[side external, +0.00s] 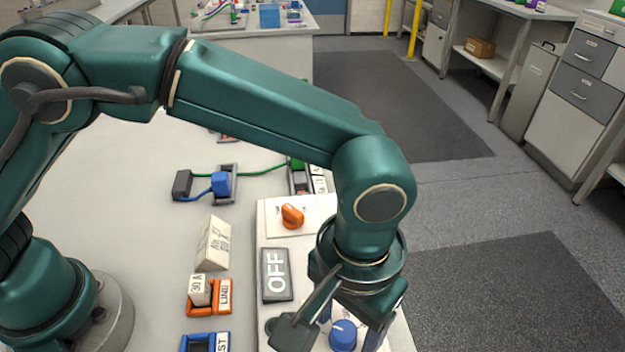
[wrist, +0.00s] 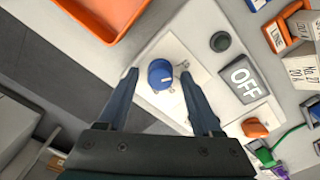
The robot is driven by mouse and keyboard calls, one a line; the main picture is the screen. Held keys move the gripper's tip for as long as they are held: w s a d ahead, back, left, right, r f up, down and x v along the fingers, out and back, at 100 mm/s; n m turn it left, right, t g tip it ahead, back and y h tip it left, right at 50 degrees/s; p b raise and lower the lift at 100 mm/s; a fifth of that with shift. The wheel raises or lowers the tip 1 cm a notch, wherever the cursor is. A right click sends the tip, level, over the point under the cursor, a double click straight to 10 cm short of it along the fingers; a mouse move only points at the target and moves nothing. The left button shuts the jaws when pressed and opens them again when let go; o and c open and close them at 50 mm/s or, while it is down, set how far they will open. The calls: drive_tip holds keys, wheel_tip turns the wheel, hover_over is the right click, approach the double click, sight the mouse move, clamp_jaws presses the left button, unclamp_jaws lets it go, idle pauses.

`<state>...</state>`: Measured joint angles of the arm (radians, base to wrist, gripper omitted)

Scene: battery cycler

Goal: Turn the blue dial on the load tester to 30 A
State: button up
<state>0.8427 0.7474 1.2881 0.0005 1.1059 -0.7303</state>
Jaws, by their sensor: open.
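The blue dial (side external: 343,335) sits on a white plate of the load tester (side external: 262,215) at the bottom of the side view, with a small white mark on its top. It also shows in the wrist view (wrist: 160,75), where the scale marks around it are too small to read. My gripper (wrist: 158,78) is open and points down over the dial. One finger is on each side of it, with a visible gap in the wrist view. In the side view my gripper (side external: 336,328) partly covers the plate around the dial.
The tester also carries an OFF panel (side external: 276,275), an orange knob (side external: 292,216) and a dark round button (wrist: 220,41). Labelled blocks (side external: 214,243) and an orange holder (side external: 223,296) stand left of it. An orange tray (wrist: 112,14) lies on the dial's other side.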

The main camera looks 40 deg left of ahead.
clamp_jaws()
drive_tip(key=shift+m, duration=0.4)
drive_tip(key=m, duration=0.7)
drive_tip(key=shift+m, duration=0.3)
drive_tip(key=m, duration=0.3)
drive_tip(key=shift+d, duration=0.1)
drive_tip(key=shift+s+m, duration=0.1)
drive_tip(key=shift+m, duration=2.1)
